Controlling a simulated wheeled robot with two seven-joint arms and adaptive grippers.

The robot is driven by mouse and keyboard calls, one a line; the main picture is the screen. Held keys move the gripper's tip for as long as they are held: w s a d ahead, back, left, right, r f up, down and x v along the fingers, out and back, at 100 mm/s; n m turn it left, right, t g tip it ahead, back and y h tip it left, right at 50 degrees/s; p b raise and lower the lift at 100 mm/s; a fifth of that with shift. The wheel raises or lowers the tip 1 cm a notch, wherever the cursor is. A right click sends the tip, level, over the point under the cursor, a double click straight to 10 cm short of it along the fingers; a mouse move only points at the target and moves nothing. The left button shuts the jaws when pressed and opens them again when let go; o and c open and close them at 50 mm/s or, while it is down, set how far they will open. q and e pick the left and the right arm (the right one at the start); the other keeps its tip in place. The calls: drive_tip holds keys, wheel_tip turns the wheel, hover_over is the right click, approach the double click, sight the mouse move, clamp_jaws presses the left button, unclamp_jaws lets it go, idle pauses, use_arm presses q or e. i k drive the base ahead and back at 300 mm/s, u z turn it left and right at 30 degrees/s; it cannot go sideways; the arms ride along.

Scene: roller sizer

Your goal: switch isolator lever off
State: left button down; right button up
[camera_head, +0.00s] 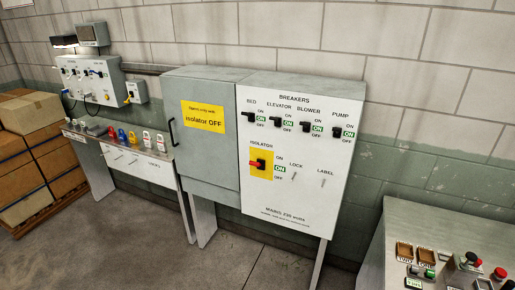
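The isolator lever (257,163) is a small red handle on a yellow plate (262,173), low on the left of the white breaker panel (308,220). It points left, and the green window beside it reads ON. Above it is a row of several black breaker switches, such as the one marked BED (248,115), each with a green ON window. The grey cabinet door (203,155) to the left is closed and carries a yellow sign about isolator OFF. Neither of my grippers shows in this view.
A bench (118,158) with padlocks and tags stands at left, with a control box (88,82) above it. Stacked cartons (30,112) sit at far left. A control console (428,240) stands at the right front. The floor before the cabinet is clear.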

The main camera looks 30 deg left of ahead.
sight(255, 163)
drive_tip(key=u, duration=0.15)
drive_tip(key=i, duration=1.3)
drive_tip(key=u, duration=0.2)
